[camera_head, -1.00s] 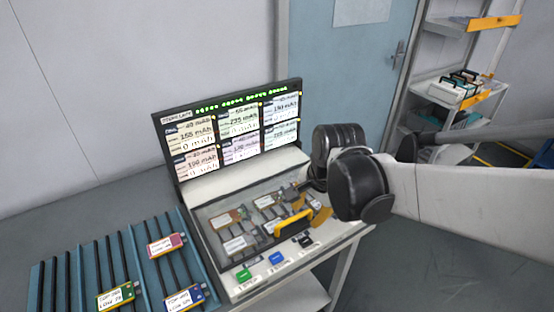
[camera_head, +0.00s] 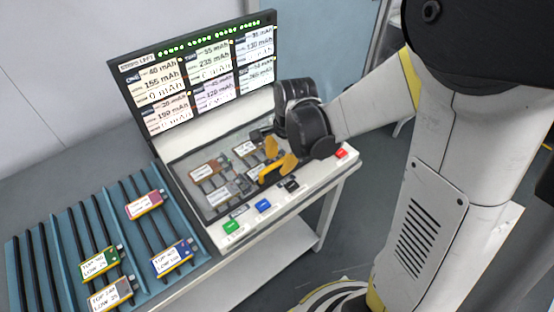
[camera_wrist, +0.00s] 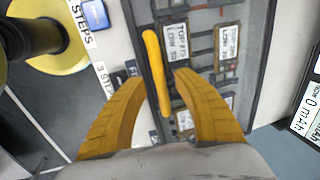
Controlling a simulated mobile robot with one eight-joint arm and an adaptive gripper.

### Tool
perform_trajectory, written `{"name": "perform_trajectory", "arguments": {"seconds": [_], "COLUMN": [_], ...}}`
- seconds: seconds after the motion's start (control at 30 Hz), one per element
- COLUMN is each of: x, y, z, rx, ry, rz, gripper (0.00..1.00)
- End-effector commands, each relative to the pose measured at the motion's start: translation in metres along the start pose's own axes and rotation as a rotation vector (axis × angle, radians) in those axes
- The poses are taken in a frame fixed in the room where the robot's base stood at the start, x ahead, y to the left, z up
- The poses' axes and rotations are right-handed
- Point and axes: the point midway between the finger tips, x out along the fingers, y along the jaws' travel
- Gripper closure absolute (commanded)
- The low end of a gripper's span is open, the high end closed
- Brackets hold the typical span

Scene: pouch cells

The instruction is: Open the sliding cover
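The sliding cover (camera_head: 222,167) is a clear panel over the bay of the tester, with several labelled pouch cells under it. Its yellow bar handle (camera_wrist: 157,72) runs up and down in the wrist view, near the cover's edge. My gripper (camera_wrist: 160,80) has two yellow fingers spread apart, one on each side of the handle. Neither finger visibly grips it, and I cannot tell whether either touches it. In the head view, my gripper (camera_head: 277,160) is above the right part of the cover, and its fingers partly hide the handle.
A screen (camera_head: 200,75) with capacity readings rises behind the bay. Green (camera_head: 231,227), blue (camera_head: 263,205), black (camera_head: 290,185) and red (camera_head: 341,153) buttons line the front. A blue slotted rack (camera_head: 75,225) with several cells stands at left. A door is behind.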

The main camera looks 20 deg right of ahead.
Motion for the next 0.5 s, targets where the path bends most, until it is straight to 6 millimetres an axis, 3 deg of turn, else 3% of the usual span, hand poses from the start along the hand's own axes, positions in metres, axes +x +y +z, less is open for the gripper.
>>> {"name": "perform_trajectory", "arguments": {"seconds": [0.27,0.4,0.5], "x": [0.0012,0.0012,0.0012], "y": [-0.0002,-0.0002,-0.0001], "z": [0.0001,0.0001,0.0001], "rx": [0.000,0.000,0.000], "ry": [0.000,0.000,0.000], "rz": [0.000,0.000,0.000], "gripper": [0.64,1.00,1.00]}}
